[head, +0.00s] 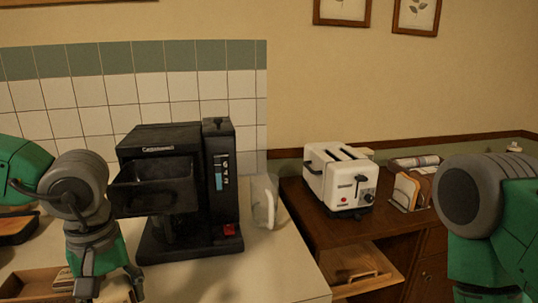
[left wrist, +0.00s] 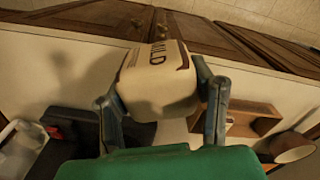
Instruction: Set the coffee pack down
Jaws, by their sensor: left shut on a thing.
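The coffee pack (left wrist: 160,88) is cream with dark lettering, seen in the left wrist view. My left gripper (left wrist: 163,108) is shut on it, with one finger on each side. The counter shows behind the pack, but I cannot tell whether the pack touches it. In the head view my left gripper (head: 106,289) points down at the lower left, in front of the coffee maker (head: 172,190).
A wooden box (head: 30,287) lies at the lower left. The pale counter (head: 270,273) is clear at front right. A white toaster (head: 338,180) stands on the brown cabinet beyond.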

